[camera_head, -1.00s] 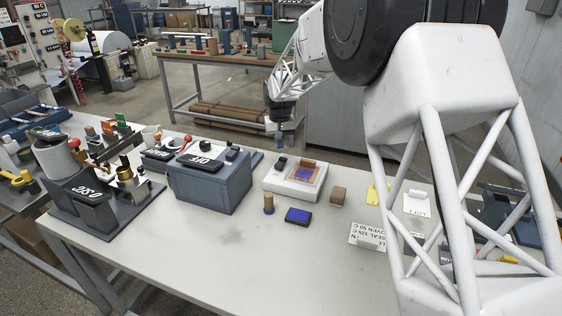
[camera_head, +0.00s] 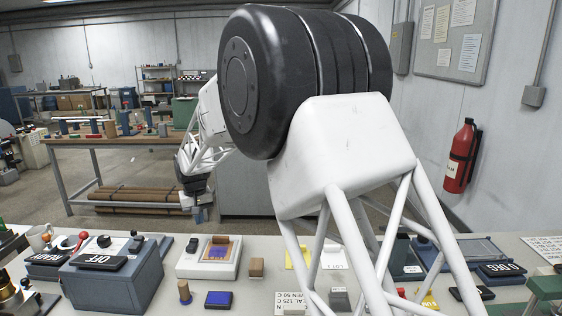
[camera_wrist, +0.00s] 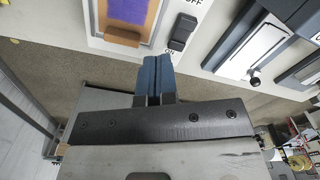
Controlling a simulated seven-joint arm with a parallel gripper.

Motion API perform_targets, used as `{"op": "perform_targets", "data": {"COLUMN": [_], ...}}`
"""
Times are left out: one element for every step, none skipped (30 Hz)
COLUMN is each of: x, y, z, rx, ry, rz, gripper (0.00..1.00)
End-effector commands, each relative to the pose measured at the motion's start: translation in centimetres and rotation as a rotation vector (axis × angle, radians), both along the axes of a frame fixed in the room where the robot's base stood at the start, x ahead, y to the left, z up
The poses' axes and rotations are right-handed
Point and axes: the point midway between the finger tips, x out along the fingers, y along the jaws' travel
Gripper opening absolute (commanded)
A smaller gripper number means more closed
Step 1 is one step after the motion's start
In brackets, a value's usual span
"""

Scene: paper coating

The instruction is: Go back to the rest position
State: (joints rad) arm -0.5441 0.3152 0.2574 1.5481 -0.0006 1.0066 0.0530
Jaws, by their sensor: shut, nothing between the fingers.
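My gripper (camera_head: 198,214) hangs above the far edge of the workbench (camera_head: 262,300), behind the white device with the purple and orange patch (camera_head: 215,252). In the wrist view my gripper's blue fingers (camera_wrist: 155,78) are together with nothing between them. They point towards the edge of the white device (camera_wrist: 160,45) and its black on/off switch (camera_wrist: 183,32). The fingers seem clear of it, though the exact gap cannot be told. My arm stands large on the right of the head view and hides part of the bench.
A grey-blue box labelled OFF (camera_head: 115,280) stands left of the device. A wooden stamp (camera_head: 184,291), a blue pad (camera_head: 219,299) and a wooden block (camera_head: 256,267) stand in front. A second table (camera_head: 100,143) is behind. A red extinguisher (camera_head: 461,157) hangs on the wall.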

Motion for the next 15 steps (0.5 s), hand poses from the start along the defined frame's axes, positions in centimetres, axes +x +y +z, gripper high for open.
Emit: {"op": "perform_targets", "data": {"x": [-0.4, -0.6, -0.9, -1.3, -1.5, -2.0, -2.3, -2.7, -3.2, -3.5, -3.9, -4.5, -4.9, -5.3, -5.9], "y": [-1.4, -2.2, -3.3, -4.1, -5.0, -6.2, -7.0, -7.8, -8.9, -9.8, -10.6, -11.7, -12.5, -13.3, -14.4], "z": [1.0, 1.5, 2.1, 2.7, 3.2, 3.8, 4.3, 4.7, 5.4, 5.8, 6.3, 6.8, 7.2, 7.7, 8.1], "rx": [0.003, 0.004, 0.006, 0.007, 0.008, 0.010, 0.011, 0.012, 0.014, 0.015, 0.016, 0.017, 0.018, 0.020, 0.020], "ry": [-0.005, -0.008, -0.010, -0.013, -0.015, -0.019, -0.021, -0.023, -0.028, -0.030, -0.032, -0.035, -0.038, -0.040, -0.043], "rz": [-0.011, -0.017, -0.025, -0.031, -0.038, -0.047, -0.053, -0.060, -0.068, -0.075, -0.081, -0.090, -0.096, -0.103, -0.112], "gripper": [0.00, 0.00, 0.00, 0.00, 0.00, 0.00, 0.00, 0.00, 0.00, 0.00, 0.00, 0.00, 0.00, 0.00, 0.00]}}
